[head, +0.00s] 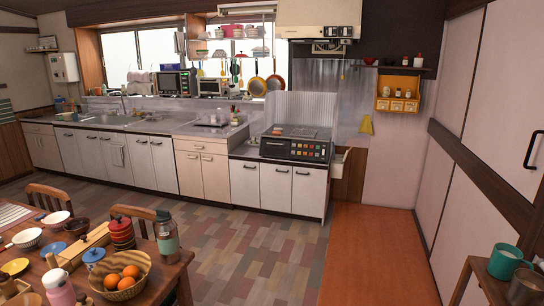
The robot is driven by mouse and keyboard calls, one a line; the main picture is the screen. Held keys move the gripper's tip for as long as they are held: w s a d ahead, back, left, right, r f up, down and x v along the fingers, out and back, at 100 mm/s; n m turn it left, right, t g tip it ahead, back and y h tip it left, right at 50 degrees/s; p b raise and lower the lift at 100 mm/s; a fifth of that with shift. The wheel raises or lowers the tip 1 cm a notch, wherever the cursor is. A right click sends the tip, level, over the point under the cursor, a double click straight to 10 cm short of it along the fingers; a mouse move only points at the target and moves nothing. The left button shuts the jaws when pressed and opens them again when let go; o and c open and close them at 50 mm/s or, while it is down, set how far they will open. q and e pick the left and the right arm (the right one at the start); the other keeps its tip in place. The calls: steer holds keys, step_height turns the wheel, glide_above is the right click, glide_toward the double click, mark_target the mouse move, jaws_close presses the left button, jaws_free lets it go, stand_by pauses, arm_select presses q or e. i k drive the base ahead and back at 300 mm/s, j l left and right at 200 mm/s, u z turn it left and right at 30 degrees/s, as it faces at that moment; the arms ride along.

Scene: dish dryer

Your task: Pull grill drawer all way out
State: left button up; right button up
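The stove (296,146) stands on the counter at the right end of the kitchen row, in the middle right of the head view. Its dark front panel (284,150) has several coloured buttons on its right part. I see no part of the front standing out, and the grill drawer is too small to make out clearly. Neither of my grippers is in view.
A table (158,290) with bowls, an orange basket (122,275) and a bottle (167,236) fills the lower left, with chairs behind. A small table (490,284) is at lower right. The floor (266,246) before the stove is clear.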

mark_target(279, 148)
steer(key=i+z, duration=0.15)
steer(key=i, duration=0.35)
steer(key=i+j+z, duration=0.15)
steer(key=i, duration=0.35)
steer(key=i+z, duration=0.15)
steer(key=i, duration=0.35)
steer(key=i+u, duration=0.1)
steer(key=i, duration=0.4)
steer(key=i+l+u, duration=0.1)
steer(key=i, duration=0.45)
steer(key=i+l+u, duration=0.1)
steer(key=i, duration=0.4)
steer(key=i+l+u, duration=0.1)
steer(key=i, duration=0.45)
steer(key=i+j+u, duration=0.1)
steer(key=i+u, duration=0.6)
steer(key=i+l+u, duration=0.15)
steer(key=i+u, duration=0.25)
steer(key=i+j+z, duration=0.3)
steer(key=i, duration=0.3)
steer(key=i+j+z, duration=0.25)
steer(key=i+j, duration=0.3)
